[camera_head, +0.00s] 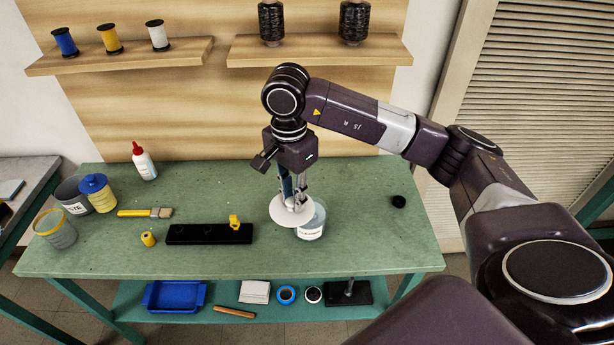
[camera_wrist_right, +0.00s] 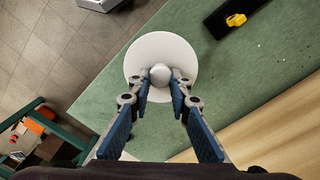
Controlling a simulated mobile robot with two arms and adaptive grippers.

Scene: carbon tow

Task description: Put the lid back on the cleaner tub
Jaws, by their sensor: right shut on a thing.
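The lid (camera_head: 279,213) is a round white disc with a knob in its middle. My right gripper (camera_head: 294,197) points down and is shut on the knob; the wrist view shows the fingertips (camera_wrist_right: 161,82) on either side of it and the lid (camera_wrist_right: 160,47) around it. The cleaner tub (camera_head: 313,229) is a pale translucent tub with a white label, standing on the green bench. The lid is in front of part of the tub and offset to its left in the head view. The wrist view does not show the tub. My left gripper is not in view.
A black block (camera_head: 198,235) with a yellow piece lies left of the tub. A small black cap (camera_head: 398,201) lies to the right. The bench right of the tub is mostly clear.

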